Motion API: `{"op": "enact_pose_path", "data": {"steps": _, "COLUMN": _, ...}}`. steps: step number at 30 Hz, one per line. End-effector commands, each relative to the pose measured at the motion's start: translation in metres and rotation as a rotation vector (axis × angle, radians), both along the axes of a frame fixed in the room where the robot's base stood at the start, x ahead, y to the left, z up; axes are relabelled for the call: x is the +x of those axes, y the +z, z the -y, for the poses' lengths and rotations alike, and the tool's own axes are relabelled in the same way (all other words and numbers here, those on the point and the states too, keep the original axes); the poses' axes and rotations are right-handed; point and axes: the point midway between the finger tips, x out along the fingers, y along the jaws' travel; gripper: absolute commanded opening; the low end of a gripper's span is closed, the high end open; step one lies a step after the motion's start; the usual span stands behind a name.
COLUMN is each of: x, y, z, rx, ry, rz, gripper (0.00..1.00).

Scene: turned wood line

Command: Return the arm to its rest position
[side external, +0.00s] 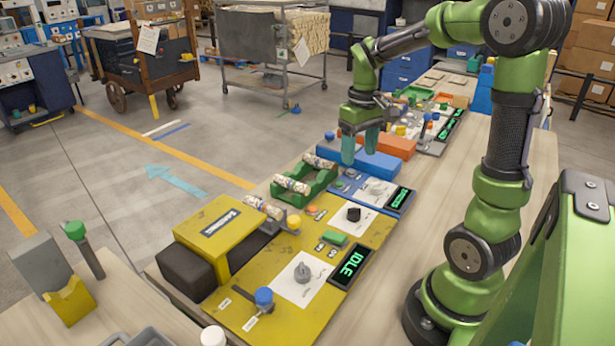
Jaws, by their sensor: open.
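My gripper (359,146) hangs at the end of my green arm, pointing down, with its two teal fingers apart and nothing between them. Whether the fingertips touch anything below cannot be told. A green rack (318,184) to the left of the gripper carries speckled turned pieces (291,184). Another speckled piece (263,207) lies at the yellow sanding station (222,232), pointing into its housing.
The yellow panel has a grey knob (303,271), a blue-topped lever (264,297) and a display reading IDLE (352,264). An orange block (396,146) and further panels stand behind. A green-handled tool (76,232) stands at the left.

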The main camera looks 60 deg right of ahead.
Motion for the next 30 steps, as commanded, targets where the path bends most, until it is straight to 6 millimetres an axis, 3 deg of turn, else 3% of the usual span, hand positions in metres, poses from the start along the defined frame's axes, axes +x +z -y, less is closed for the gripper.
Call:
{"op": "enact_pose_path", "data": {"steps": 9, "x": 0.001, "y": -0.007, "z": -0.006, "rx": 0.003, "ry": -0.095, "rz": 0.034, "gripper": 0.63}}
{"op": "enact_pose_path", "data": {"steps": 16, "x": -0.007, "y": 0.016, "z": -0.080, "rx": 0.040, "ry": -0.179, "rz": 0.267, "gripper": 0.63}}
{"op": "enact_pose_path", "data": {"steps": 21, "x": -0.026, "y": 0.035, "z": -0.143, "rx": 0.111, "ry": -0.165, "rz": 0.455, "gripper": 0.63}}
{"op": "enact_pose_path", "data": {"steps": 25, "x": -0.043, "y": 0.045, "z": -0.175, "rx": 0.161, "ry": -0.117, "rz": 0.556, "gripper": 0.63}}
{"op": "enact_pose_path", "data": {"steps": 30, "x": -0.055, "y": 0.056, "z": -0.193, "rx": 0.184, "ry": -0.048, "rz": 0.617, "gripper": 0.63}}
